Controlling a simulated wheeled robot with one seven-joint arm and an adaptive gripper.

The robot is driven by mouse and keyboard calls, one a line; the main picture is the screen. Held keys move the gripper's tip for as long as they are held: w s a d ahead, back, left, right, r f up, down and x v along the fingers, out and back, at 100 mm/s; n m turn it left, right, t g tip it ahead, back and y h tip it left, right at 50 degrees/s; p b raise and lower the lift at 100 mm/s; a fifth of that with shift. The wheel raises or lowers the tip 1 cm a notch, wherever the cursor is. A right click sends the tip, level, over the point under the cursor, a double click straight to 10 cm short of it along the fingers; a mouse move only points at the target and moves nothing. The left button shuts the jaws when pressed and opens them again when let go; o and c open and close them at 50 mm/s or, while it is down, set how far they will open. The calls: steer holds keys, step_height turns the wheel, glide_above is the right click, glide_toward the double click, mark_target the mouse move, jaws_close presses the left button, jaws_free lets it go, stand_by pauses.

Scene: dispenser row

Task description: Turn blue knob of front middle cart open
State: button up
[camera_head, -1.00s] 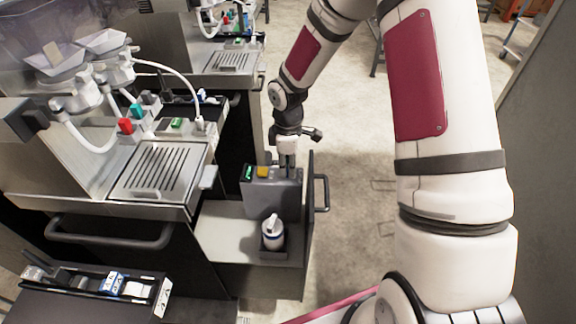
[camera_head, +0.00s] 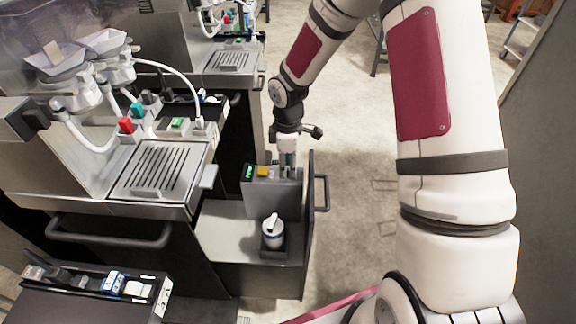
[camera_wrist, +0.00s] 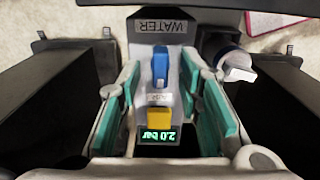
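The blue knob (camera_wrist: 160,66) sits upright on a panel labelled WATER, in the upper middle of the wrist view. My gripper (camera_wrist: 160,80) is open, with a teal-padded finger on each side of the blue knob and a gap on both sides. In the head view my gripper (camera_head: 287,162) points down over the grey box (camera_head: 272,194) on the pulled-out cart. It hides the blue knob there. A yellow knob (camera_wrist: 158,118) and a green display reading 2.0 bar (camera_wrist: 159,138) lie nearer on the same panel. The yellow knob also shows in the head view (camera_head: 263,171).
A white bottle (camera_head: 272,234) stands in a holder on the cart's shelf (camera_head: 222,230). The cart's upright front panel with a handle (camera_head: 322,193) is just right of my gripper. A dispenser with a drip grate (camera_head: 155,168) is to the left. Open floor lies right of the cart.

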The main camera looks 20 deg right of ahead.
mark_target(288, 169)
step_height(288, 169, up, 12)
steer(key=shift+f, duration=0.25)
steer(key=shift+r, duration=0.1)
stand_by(0.4)
